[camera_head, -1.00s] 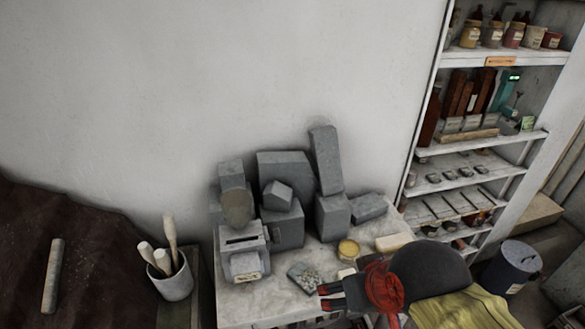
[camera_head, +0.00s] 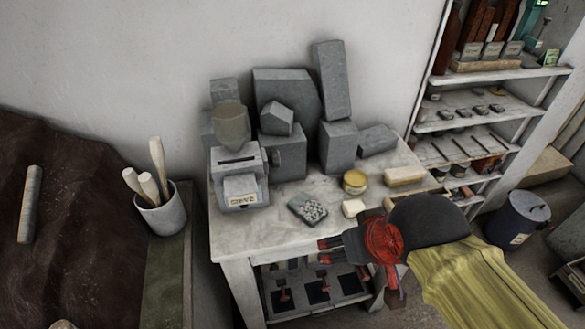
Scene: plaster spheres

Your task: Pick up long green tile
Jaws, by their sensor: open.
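No long flat green tile can be made out for certain. A teal-green upright piece (camera_head: 530,18) stands on the upper right shelf, cut off by the top edge of the picture. A small pale green item (camera_head: 548,58) sits below it on the same shelf. I cannot tell whether either is the tile. My gripper (camera_head: 324,249), red and black, is open and points left over the front edge of the white table (camera_head: 235,235). It is well to the left of and below both green pieces, with nothing seen between its fingers.
Grey blocks (camera_head: 340,145), a grey box-shaped device (camera_head: 240,180), a yellow-lidded jar (camera_head: 355,181), a speckled tray (camera_head: 307,209) and pale blocks (camera_head: 405,176) crowd the table. A cup of tools (camera_head: 162,210) stands left. A dark blue bin (camera_head: 517,220) stands on the floor at right.

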